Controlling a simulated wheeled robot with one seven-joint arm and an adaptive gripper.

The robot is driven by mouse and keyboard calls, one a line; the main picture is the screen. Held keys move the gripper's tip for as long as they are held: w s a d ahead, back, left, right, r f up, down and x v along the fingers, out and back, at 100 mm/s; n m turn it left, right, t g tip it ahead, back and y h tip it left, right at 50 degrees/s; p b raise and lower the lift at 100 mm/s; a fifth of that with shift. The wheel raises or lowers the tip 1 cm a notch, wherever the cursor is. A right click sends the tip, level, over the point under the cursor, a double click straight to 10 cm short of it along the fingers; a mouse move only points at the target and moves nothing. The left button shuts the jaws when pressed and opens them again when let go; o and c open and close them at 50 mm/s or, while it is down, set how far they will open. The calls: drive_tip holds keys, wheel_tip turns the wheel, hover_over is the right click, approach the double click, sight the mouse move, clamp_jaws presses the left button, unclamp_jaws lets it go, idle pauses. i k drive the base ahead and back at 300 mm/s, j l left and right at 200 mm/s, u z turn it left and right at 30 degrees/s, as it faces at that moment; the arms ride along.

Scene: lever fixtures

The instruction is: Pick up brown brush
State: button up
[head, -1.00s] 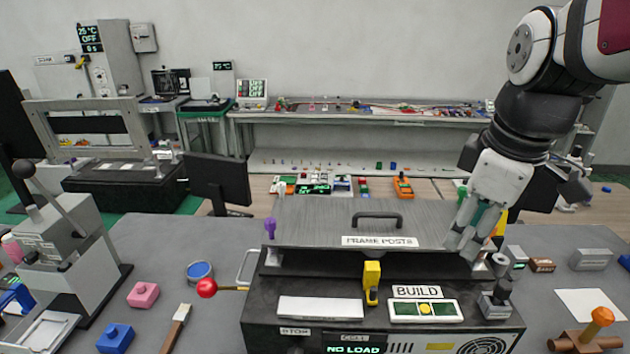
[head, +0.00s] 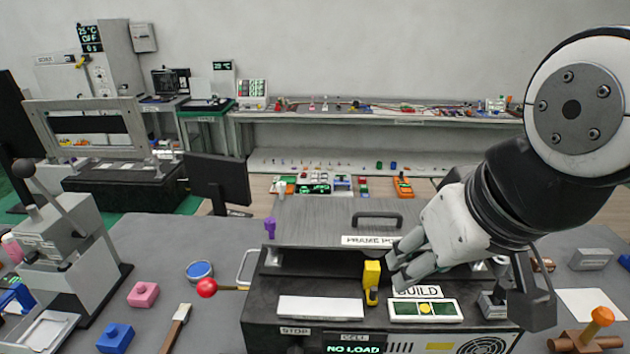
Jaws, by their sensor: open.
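The brown brush (head: 175,328) lies on the grey table at the lower left, its pale end pointing away from me. It sits between the blue block and the black fixture, and nothing touches it. My gripper (head: 395,272) is open and empty. It hangs above the right half of the fixture, near the BUILD label, well to the right of the brush. Part of the frame posts label is hidden behind it.
The black fixture (head: 262,312) with a yellow lever (head: 371,283) stands between my gripper and the brush. A red ball knob (head: 207,288) sticks out at its left. A blue block (head: 115,338), pink block (head: 143,294) and blue-topped tin (head: 199,270) are near the brush.

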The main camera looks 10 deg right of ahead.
sight(180, 318)
drive_tip(key=k, duration=0.5)
drive_tip(key=u, duration=0.9)
drive_tip(key=i+j+z, duration=0.65)
drive_tip(key=i+j, duration=0.1)
drive_tip(key=j, duration=0.05)
